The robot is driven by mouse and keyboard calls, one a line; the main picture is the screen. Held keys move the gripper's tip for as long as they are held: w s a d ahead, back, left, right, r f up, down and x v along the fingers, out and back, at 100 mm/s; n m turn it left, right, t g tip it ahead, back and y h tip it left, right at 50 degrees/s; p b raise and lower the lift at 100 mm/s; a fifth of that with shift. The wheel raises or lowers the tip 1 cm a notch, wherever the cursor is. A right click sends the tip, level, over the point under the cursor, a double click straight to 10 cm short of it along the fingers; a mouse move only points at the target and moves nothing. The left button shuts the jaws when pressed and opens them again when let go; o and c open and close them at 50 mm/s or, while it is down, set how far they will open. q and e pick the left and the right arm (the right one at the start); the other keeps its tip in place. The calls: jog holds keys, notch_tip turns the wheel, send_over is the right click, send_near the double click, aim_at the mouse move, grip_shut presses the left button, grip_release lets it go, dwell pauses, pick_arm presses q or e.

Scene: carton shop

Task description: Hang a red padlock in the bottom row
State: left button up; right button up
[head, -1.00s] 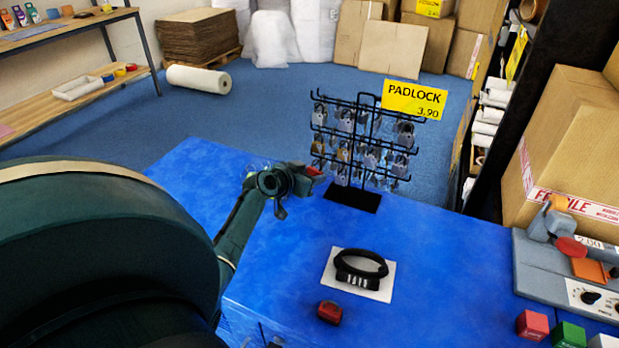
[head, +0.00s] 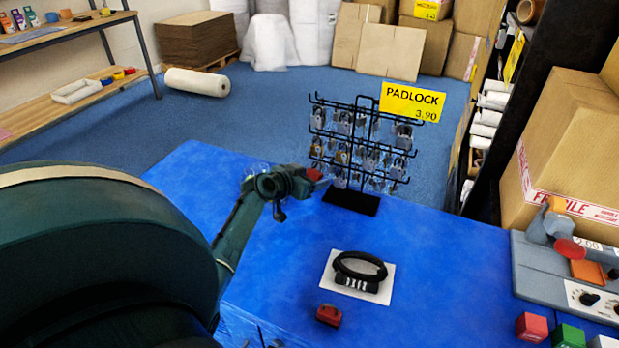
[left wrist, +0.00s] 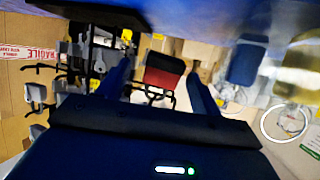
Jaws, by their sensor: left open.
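The black wire rack (head: 350,204) stands on the blue counter with several rows of silver and brass padlocks. My left gripper (head: 308,179) is at the rack's lower left side, with its jaws open. A red padlock (head: 314,174) is at its tips, by the bottom row. In the left wrist view, which is upside down, the red padlock (left wrist: 165,70) sits between the spread fingers, its shackle near a wire hook. I cannot tell whether the shackle is around the hook. Another red padlock (head: 329,314) lies on the counter near the front. My right gripper is out of view.
A black combination lock (head: 360,268) lies on a white card in mid-counter. A yellow price sign (head: 412,101) tops the rack. A grey device (head: 540,262) and small coloured boxes stand at the right. The counter between rack and card is clear.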

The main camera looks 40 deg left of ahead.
pick_arm(q)
jog(key=shift+s, duration=0.1)
jog(key=p+v, duration=0.1)
jog(key=v, duration=1.2)
